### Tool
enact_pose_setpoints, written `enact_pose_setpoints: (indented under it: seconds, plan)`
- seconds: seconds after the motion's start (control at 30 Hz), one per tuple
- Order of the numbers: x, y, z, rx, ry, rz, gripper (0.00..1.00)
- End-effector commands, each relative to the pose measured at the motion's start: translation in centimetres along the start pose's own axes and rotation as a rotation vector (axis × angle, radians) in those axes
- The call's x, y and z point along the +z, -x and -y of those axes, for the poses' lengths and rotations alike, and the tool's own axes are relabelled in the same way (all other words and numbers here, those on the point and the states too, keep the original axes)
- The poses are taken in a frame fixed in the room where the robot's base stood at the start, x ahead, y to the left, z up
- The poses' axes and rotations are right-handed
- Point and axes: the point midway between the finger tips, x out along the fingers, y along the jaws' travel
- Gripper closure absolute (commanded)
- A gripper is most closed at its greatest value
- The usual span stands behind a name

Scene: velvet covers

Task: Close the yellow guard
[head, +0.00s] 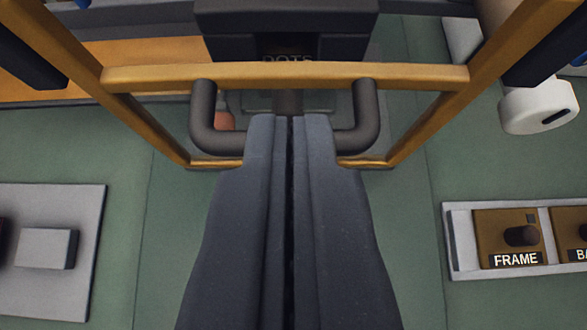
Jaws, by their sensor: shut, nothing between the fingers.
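The yellow guard (420,77) is a frame of yellow bars that spans the upper part of the head view. A dark U-shaped handle (203,115) is fixed to its cross bar. My gripper (290,118) is shut with nothing between its fingers. Its tips overlap the middle of the handle in the picture and hide part of it. I cannot tell whether they touch the handle. A dark block with partly hidden lettering that seems to read "DOTS" (287,58) shows behind the cross bar.
A panel with a knob labelled "FRAME" (515,260) is at the lower right. A grey plate (50,290) with a light block (45,248) is at the lower left. A white rounded part (535,105) is at the upper right.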

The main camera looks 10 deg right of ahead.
Motion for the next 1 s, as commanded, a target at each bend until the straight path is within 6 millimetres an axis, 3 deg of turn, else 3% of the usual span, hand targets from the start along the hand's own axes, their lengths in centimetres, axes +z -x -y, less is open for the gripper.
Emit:
enact_pose_setpoints:
  seconds: [0.4,0.77,0.87,1.0]
  plan:
    - [-0.1,6.5,0.1,-0.002,0.000,-0.005,1.00]
    - [-0.1,9.0,-0.1,0.000,-0.001,-0.002,1.00]
    - [-1.1,10.2,-0.8,-0.002,-0.004,-0.017,1.00]
    - [-3.9,14.3,-3.0,-0.010,-0.007,-0.063,1.00]
